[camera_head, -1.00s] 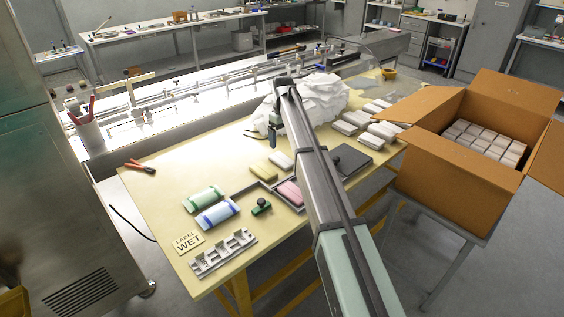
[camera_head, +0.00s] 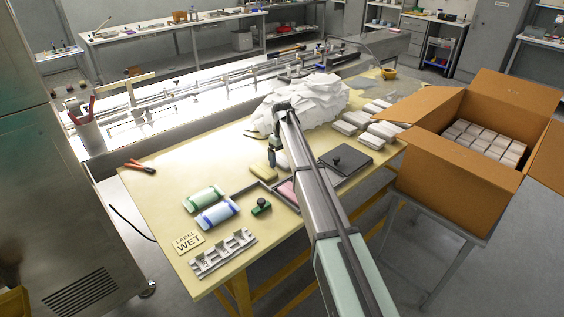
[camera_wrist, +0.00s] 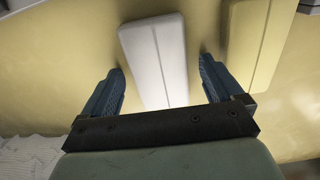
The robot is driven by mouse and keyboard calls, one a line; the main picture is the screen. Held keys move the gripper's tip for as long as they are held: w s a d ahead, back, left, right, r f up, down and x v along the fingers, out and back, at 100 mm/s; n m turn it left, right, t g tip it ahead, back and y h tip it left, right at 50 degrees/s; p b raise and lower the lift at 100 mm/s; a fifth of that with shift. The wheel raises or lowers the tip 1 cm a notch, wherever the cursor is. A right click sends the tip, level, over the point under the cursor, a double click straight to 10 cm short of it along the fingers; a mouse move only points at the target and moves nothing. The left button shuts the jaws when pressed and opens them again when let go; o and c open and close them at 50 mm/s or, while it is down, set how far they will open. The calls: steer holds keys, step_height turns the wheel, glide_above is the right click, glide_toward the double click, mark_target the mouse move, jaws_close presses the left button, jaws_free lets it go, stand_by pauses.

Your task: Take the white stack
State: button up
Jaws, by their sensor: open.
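The white stack (camera_wrist: 153,45) is a pale, flat block with a crease along its length, lying on the yellow tabletop. In the wrist view, my gripper (camera_wrist: 160,66) is open, with one blue finger on each side of the stack's near part. Bare tabletop shows between each finger and the stack, and I cannot tell how high the fingertips are. In the head view, my gripper (camera_head: 273,158) is over the middle of the table, and my arm hides most of the white stack.
A yellow stack (camera_wrist: 262,35) lies close to the right finger. A pink stack (camera_head: 287,190) sits in a tray, partly behind my arm. A dark plate with a knob (camera_head: 346,161) is to the right. Crumpled white film (camera_head: 318,98) lies behind. Green (camera_head: 205,198) and blue (camera_head: 218,215) packs are left.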

steer(key=c, duration=1.1)
